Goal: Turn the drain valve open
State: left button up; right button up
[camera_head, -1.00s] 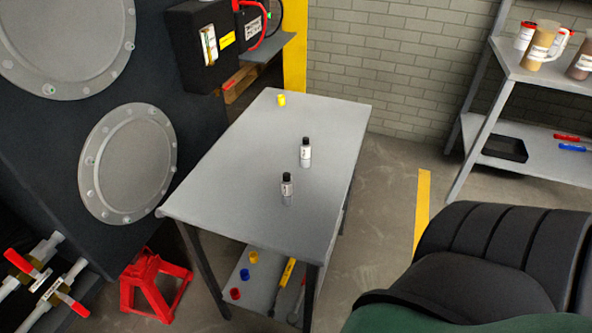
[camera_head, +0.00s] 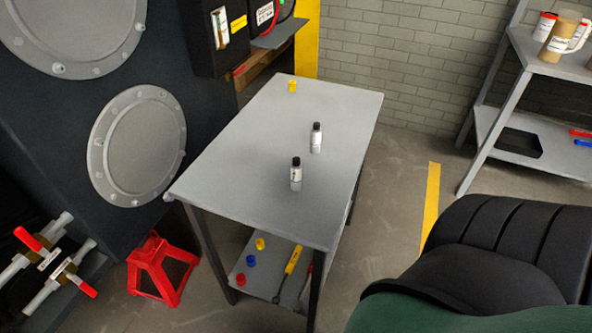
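Two valves with red lever handles sit on pale pipes at the lower left, low on the dark chassis (camera_head: 60,160). The upper valve has its red handle (camera_head: 33,242) slanting along the upper left. The lower valve has its red handle (camera_head: 81,286) slanting down to the right. I cannot tell from this view which one is the drain valve. A dark green and black rounded shape fills the lower right corner. Neither of my grippers is in view.
A grey table (camera_head: 260,190) holds two small bottles (camera_head: 296,174) and a yellow cap (camera_head: 292,86). Its lower shelf holds coloured caps and tools. A red jack stand (camera_head: 160,268) stands between table and valves. A grey shelf rack (camera_head: 545,130) stands at the right.

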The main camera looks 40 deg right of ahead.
aim_at(83, 285)
jog(key=i+j, duration=0.6)
jog(key=i+j+u, duration=0.15)
jog(key=u, duration=0.25)
jog(key=i+j+u, duration=0.1)
jog(key=u, duration=0.35)
jog(key=i+u, duration=0.2)
jog(key=u, duration=1.45)
jog(key=z, duration=4.05)
